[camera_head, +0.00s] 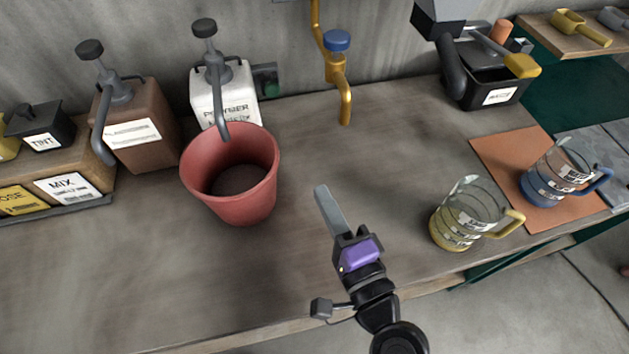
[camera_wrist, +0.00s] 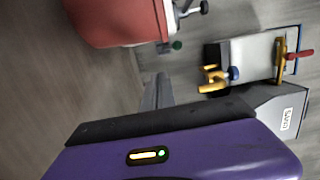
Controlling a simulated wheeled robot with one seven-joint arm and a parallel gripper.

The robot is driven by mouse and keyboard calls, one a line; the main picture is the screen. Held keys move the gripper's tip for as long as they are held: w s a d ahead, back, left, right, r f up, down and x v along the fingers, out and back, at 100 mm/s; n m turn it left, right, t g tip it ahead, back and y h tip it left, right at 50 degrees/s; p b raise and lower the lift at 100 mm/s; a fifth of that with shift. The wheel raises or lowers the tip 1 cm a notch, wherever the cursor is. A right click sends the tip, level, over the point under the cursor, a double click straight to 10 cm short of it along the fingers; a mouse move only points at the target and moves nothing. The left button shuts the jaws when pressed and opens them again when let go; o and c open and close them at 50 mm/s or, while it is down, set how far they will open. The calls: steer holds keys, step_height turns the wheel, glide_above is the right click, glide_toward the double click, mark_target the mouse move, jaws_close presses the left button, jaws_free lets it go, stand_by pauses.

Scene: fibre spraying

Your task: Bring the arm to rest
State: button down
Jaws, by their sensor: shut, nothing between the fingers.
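My gripper (camera_head: 328,205) is over the workbench (camera_head: 290,270) in the head view, in the right half of the picture. Its grey fingers are together with nothing between them. The fingers also show in the wrist view (camera_wrist: 158,92) past the purple housing. The gripper is apart from the objects around it. A red bucket (camera_head: 232,205) stands to its left, and a clear jug with a yellow base and handle (camera_head: 468,215) stands to its right.
Dispenser bottles with pumps, one brown (camera_head: 135,130) and one white (camera_head: 225,88), stand at the back left. A yellow tap with a blue knob (camera_head: 340,75) is at the wall. A blue-handled jug (camera_head: 555,175) sits on an orange mat (camera_head: 490,150). The bench front is clear.

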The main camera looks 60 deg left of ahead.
steer(key=shift+s+d, duration=0.15)
steer(key=shift+d, duration=1.2)
steer(key=w+d+f+t+h, duration=0.1)
steer(key=w+d+t+h, duration=0.2)
steer(key=d, duration=0.4)
steer(key=w+d+f+t+h, duration=0.1)
steer(key=d+t+h, duration=0.2)
steer(key=d+t, duration=0.3)
steer(key=w+d+f+t+h, duration=0.1)
steer(key=w+d+t+h, duration=0.15)
steer(key=d, duration=0.65)
steer(key=s+d+n+t+h, duration=0.1)
steer(key=s+d+h, duration=0.8)
steer(key=s+d, duration=1)
steer(key=shift+d+r, duration=0.15)
steer(key=shift+d, duration=0.45)
